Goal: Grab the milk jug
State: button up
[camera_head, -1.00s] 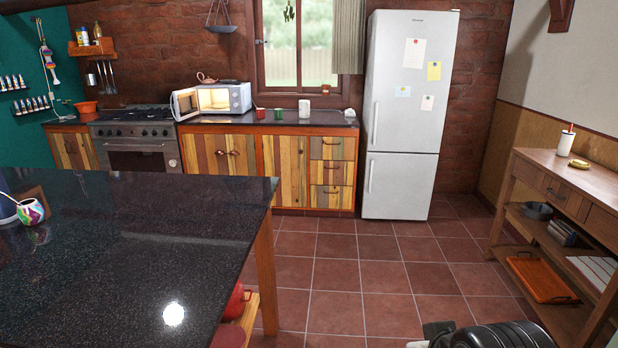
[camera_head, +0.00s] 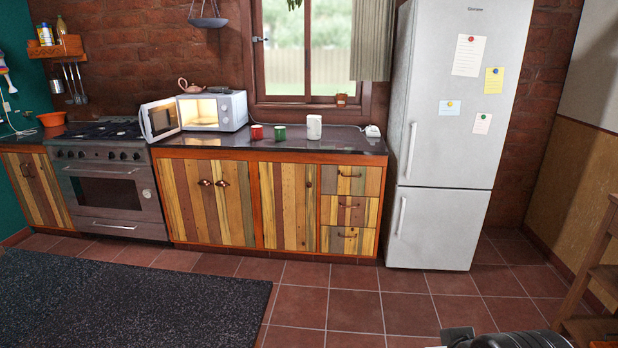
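A white, upright, jug-like container (camera_head: 314,127) stands on the dark back counter, right of a green mug and in front of the window. It is the likeliest milk jug, but it is too small to make out a handle or label. My gripper's fingers are not in view. Only a black part of my arm shows at the bottom right edge, far from the counter.
The counter (camera_head: 350,146) also holds a red mug (camera_head: 257,132), a green mug (camera_head: 280,132) and an open microwave (camera_head: 212,110). The fridge (camera_head: 450,130) stands right of it. A dark island top (camera_head: 130,300) fills the lower left. Tiled floor (camera_head: 345,310) is clear between.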

aim_at(314, 122)
jog(key=i, duration=2.15)
jog(key=i+l+u, duration=0.2)
jog(key=i+u, duration=0.25)
jog(key=i, duration=0.35)
jog(key=i+l+u, duration=0.5)
jog(key=i, duration=0.3)
jog(key=i+l+u, duration=0.45)
jog(key=i+l, duration=0.2)
jog(key=l, duration=0.15)
